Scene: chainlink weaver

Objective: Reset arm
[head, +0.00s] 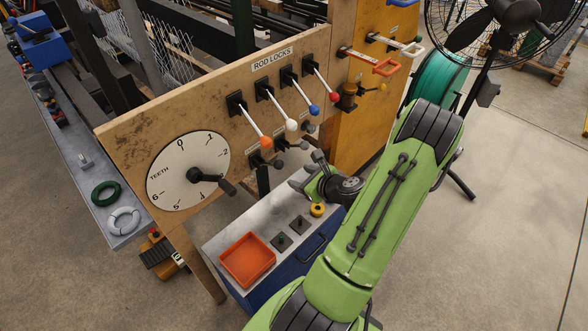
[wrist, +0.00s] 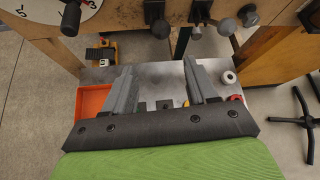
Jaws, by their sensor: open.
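My gripper (head: 309,171) is in front of the wooden panel, above the right part of the grey-topped blue cabinet. In the wrist view my gripper (wrist: 157,70) shows two grey fingers spread apart with nothing between them. The fingers point toward the panel's lower edge, and the cabinet top lies beneath them. My green arm reaches in from the bottom right of the head view and hides part of the cabinet's right side.
The wooden panel (head: 130,133) carries a TEETH dial (head: 180,165) and several ROD LOCKS levers (head: 298,85). Dark knobs stick out below the levers. An orange tray (head: 248,262) sits on the cabinet (head: 222,237).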

